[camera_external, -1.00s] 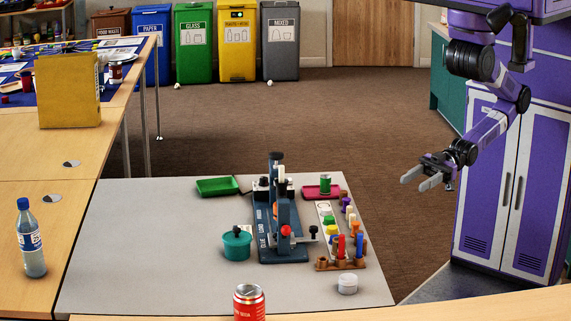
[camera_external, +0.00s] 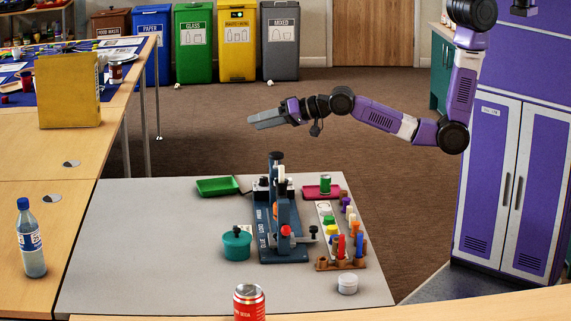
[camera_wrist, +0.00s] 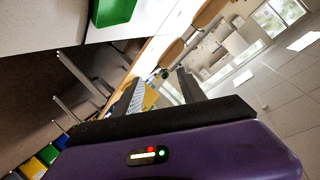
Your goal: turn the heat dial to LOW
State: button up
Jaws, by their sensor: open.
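A dark blue press-like machine (camera_external: 265,247) stands upright on the grey table. It has a red knob (camera_external: 285,231) low on its front and a black knob (camera_external: 276,156) on top. A teal pot (camera_external: 237,247) with a black knob stands to its left. I cannot make out a marked heat dial or the word LOW on any of these. My gripper (camera_external: 252,121) is open and empty, high above the table's back edge and above the machine. In the wrist view its two fingers (camera_wrist: 159,76) stand apart with nothing between them.
A green tray (camera_external: 217,192), also in the wrist view (camera_wrist: 113,10), and a magenta tray (camera_external: 309,192) lie near the back edge. Coloured pegs on a wooden rack (camera_external: 340,264), a white tub (camera_external: 347,287) and a red can (camera_external: 249,303) stand nearby.

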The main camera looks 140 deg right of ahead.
jog(key=s+d+m+g+y+p, duration=0.1)
jog(key=d+m+g+y+p, duration=0.15)
jog(key=d+m, duration=0.5)
jog(key=m+y+p, duration=0.1)
jog(key=m+y, duration=0.9)
send_near(264, 178)
jog(key=shift+p+x, duration=0.3)
jog(key=shift+x, duration=3.95)
jog(key=shift+d, duration=0.1)
jog(key=shift+g, duration=0.25)
grip_shut()
